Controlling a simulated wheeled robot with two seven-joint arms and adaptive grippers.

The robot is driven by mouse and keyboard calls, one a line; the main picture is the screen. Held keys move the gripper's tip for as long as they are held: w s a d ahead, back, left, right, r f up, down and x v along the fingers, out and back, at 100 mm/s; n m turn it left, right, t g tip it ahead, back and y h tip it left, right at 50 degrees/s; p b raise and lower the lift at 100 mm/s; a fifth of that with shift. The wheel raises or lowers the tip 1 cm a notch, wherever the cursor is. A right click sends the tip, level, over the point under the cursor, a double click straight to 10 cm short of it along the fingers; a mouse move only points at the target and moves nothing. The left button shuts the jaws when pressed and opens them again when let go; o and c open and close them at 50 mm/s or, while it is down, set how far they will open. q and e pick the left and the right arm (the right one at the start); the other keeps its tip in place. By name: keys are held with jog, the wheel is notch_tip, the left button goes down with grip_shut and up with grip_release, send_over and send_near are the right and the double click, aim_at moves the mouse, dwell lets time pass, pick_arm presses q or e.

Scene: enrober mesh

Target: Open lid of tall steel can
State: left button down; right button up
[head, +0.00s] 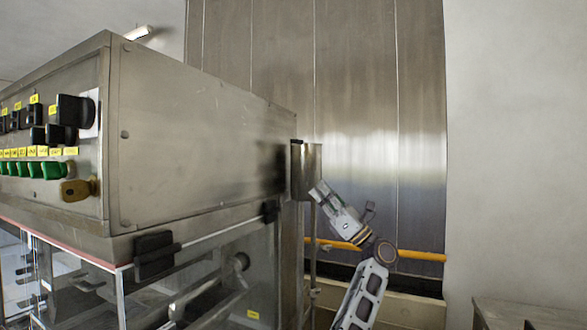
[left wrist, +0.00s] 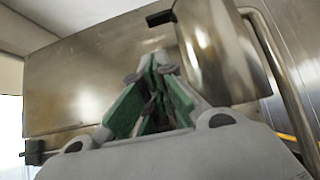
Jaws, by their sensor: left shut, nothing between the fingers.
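The tall steel can (head: 306,172) is upright at the right rear corner of the big steel machine in the head view. Its top edge shows, but I cannot make out whether its lid is open or shut. My left gripper (head: 318,190) is just to the right of the can's lower part, its fingers pointing up and left. In the left wrist view the green-padded fingers (left wrist: 155,85) are together and empty, with the shiny can (left wrist: 222,50) close behind and to their right. I cannot tell if they touch it. My right gripper is not in view.
The steel machine (head: 200,140) with knobs and buttons fills the left. A thin upright pole (head: 313,250) stands below the can. A yellow rail (head: 420,255) runs along the steel wall panel (head: 370,80). A grey table (head: 530,312) is at lower right.

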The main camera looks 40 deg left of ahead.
aim_at(298, 156)
pick_arm(q)
jog(key=shift+w+a+f+g+b, duration=0.15)
jog(key=shift+a+f+g+b, duration=0.2)
jog(key=shift+f, duration=0.1)
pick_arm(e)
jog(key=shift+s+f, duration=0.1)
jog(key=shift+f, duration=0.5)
pick_arm(q)
jog(key=p+x, duration=0.2)
jog(key=x, duration=0.7)
jog(key=shift+a+r, duration=0.25)
notch_tip(298, 156, up, 3)
jog(key=shift+a+f+p, duration=0.15)
jog(key=shift+p, duration=0.55)
jog(key=shift+r, duration=0.65)
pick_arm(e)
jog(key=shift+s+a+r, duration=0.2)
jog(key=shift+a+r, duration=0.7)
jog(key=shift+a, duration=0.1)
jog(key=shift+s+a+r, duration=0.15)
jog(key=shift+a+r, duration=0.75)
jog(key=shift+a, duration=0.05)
pick_arm(q)
jog(key=shift+r+m+t+p, duration=0.1)
jog(key=shift+m+t+p, duration=0.2)
jog(key=shift+t, duration=0.25)
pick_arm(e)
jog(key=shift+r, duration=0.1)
